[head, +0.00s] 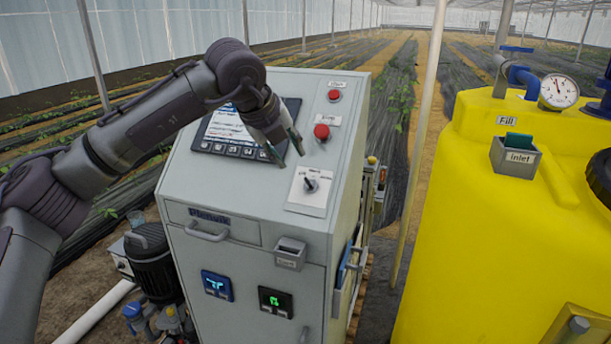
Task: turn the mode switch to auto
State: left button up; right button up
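The mode switch (311,185) is a small dark and grey knob on a white label plate on the sloped top panel of the grey control cabinet (258,215). The plate's lettering is too small to read, so I cannot tell which mode the knob points to. My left gripper (291,157) reaches in from the left over the panel, just above and left of the switch in the picture. Its two fingertips are apart with nothing between them, and it does not appear to touch the knob. My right gripper is not in view.
Two red buttons (321,132) and a display with keys (232,128), partly covered by my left arm, share the panel. A yellow tank (500,220) with a gauge (559,91) stands at right. A pole (425,130) rises between. A dark pump (151,260) stands at lower left.

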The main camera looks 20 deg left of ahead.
aim_at(305, 178)
pick_arm(q)
jog(key=p+x, duration=0.3)
jog(key=x, duration=0.6)
jog(key=shift+w+d+f+p, duration=0.15)
jog(key=shift+w+f+p, duration=0.1)
jog(key=shift+p, duration=0.15)
jog(key=shift+x, duration=0.75)
jog(key=shift+f, duration=0.1)
jog(key=shift+s, duration=0.1)
grip_shut()
